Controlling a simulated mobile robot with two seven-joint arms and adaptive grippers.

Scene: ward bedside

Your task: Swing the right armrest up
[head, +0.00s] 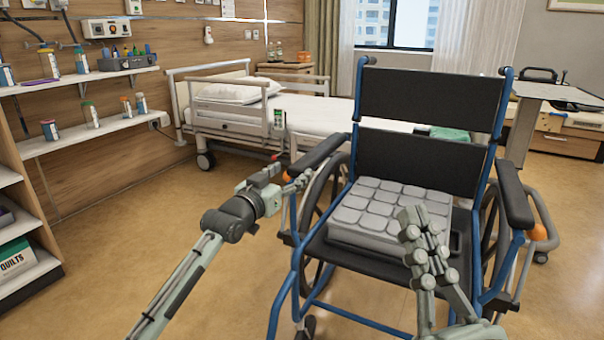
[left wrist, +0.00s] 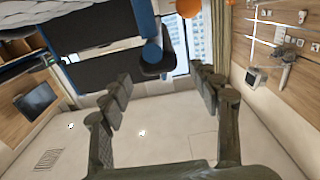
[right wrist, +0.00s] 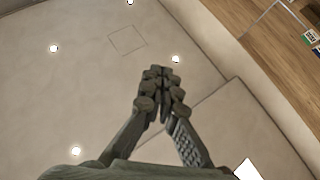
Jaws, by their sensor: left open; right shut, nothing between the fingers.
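The blue-framed wheelchair (head: 432,150) faces me, with both black armrests lying down. The picture-left armrest (head: 318,152) has an orange knob (head: 287,176) below it; the picture-right armrest (head: 513,195) has another orange knob (head: 538,232). My left gripper (head: 297,183) is open beside the picture-left armrest's front, near its knob.
A grey cushion (head: 375,235) lies on the wheelchair seat. A bed (head: 240,125) stands behind at left, and an overbed table (head: 555,92) behind at right. Wall shelves (head: 95,133) are at far left. The floor (head: 130,215) between shelves and chair is clear.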

